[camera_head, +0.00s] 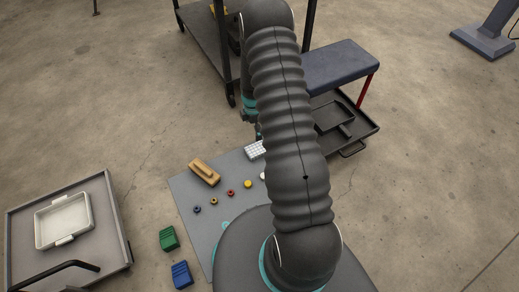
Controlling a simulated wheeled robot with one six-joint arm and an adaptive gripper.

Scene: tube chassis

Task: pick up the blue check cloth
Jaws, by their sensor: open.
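A small pale checked piece (255,149), which looks like the check cloth, lies at the far right of the grey mat (186,198). Its right side is hidden behind my arm, and its blue colour is hard to make out. My gripper (258,130) shows only in part beside my arm, just beyond the checked piece in the picture. It is open. I cannot tell its height above the piece.
A wooden block (204,172) and several small coloured rings lie on the mat. Green (168,237) and blue (181,274) blocks lie at the left. A cart with a white tray (64,221) stands far left. A blue-padded stool (343,65) stands behind my arm.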

